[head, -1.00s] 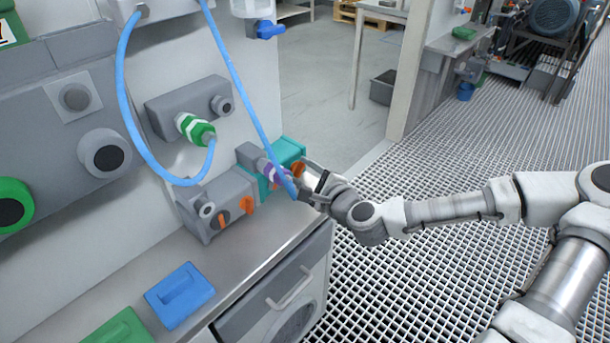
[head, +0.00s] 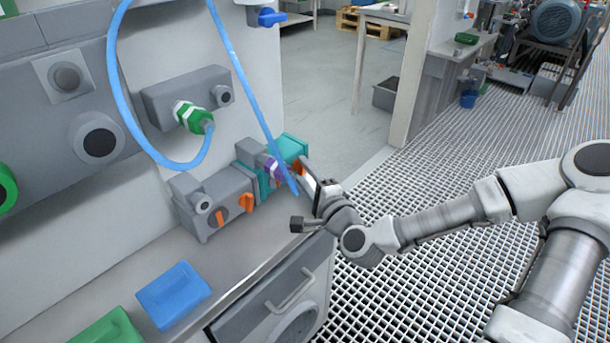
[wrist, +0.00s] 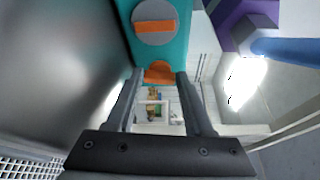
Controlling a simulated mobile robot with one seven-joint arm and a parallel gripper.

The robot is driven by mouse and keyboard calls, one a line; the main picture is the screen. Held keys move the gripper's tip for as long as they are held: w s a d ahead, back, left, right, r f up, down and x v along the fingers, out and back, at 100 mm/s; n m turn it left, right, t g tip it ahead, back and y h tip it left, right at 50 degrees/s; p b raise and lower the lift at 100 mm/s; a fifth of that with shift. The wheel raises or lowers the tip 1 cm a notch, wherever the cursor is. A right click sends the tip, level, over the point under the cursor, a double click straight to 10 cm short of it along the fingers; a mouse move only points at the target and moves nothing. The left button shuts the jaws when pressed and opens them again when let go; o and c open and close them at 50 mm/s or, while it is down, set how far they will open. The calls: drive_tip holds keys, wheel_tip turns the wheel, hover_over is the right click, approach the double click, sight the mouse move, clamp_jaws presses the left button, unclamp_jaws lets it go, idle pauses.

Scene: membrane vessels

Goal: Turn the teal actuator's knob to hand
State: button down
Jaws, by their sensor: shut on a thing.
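The teal actuator (head: 291,146) stands at the far right end of the bench, partly hidden by a purple fitting and my gripper. In the wrist view the teal body (wrist: 172,58) carries a round grey dial (wrist: 155,22) with an orange bar lying across it. Below the dial, its orange knob (wrist: 160,72) sits between the tips of my two fingers. My gripper (wrist: 160,80) is shut on this knob. In the head view my gripper (head: 308,178) reaches it from the right, and the knob is mostly hidden there.
A blue hose (head: 240,80) hangs close beside my gripper, ending near the purple fitting (head: 271,167). A grey actuator (head: 212,203) with orange knobs stands to the left. Blue (head: 174,294) and green (head: 110,329) blocks lie on the bench. Open grating floor is at right.

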idle(0.3)
drive_tip(key=shift+c, duration=1.4)
unclamp_jaws()
